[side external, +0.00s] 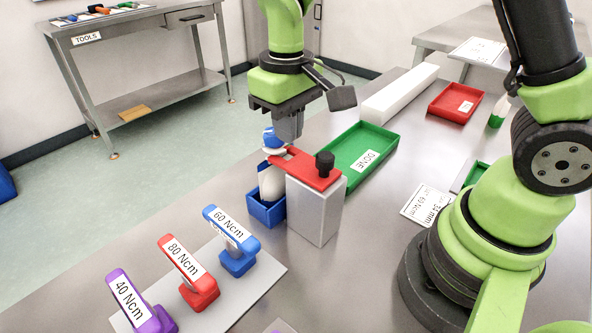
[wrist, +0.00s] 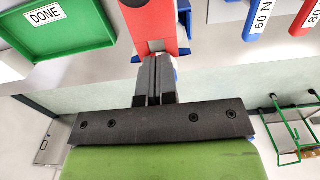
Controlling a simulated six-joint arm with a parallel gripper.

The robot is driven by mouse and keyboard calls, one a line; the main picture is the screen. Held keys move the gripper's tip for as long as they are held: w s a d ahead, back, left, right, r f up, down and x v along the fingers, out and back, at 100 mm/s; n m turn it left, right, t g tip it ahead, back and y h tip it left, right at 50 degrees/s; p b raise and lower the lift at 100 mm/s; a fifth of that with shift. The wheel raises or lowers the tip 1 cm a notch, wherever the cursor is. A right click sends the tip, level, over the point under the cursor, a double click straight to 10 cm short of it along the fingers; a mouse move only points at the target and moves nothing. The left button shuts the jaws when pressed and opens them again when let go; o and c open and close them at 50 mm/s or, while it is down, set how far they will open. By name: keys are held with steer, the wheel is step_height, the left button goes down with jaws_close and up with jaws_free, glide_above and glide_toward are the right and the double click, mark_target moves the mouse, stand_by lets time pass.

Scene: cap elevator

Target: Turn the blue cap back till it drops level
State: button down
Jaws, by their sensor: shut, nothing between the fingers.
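The blue cap (side external: 272,138) sits on top of a white bottle (side external: 271,183). The bottle stands in a blue holder (side external: 265,210) beside a grey block with a red clamp arm (side external: 318,172). My gripper (side external: 287,138) is right at the cap, pointing down, and its fingers partly overlap the cap. In the wrist view my gripper (wrist: 153,88) shows its two fingers closed together, with nothing visible between them. The cap is hidden behind the fingers there, so I cannot tell whether it is level or whether the fingers touch it.
A green DONE tray (side external: 362,150) lies behind the clamp, with a long white block (side external: 400,92) and a red tray (side external: 456,103) further back. Torque handles in blue (side external: 232,230), red (side external: 188,262) and purple (side external: 130,300) stand on a grey plate at front left.

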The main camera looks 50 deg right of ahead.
steer(key=shift+s+f, duration=0.1)
steer(key=shift+f, duration=0.7)
steer(key=shift+d, duration=0.7)
stand_by(0.5)
steer(key=shift+s, duration=0.3)
step_height(320, 180, up, 6)
stand_by(0.3)
steer(key=shift+a+r, duration=0.15)
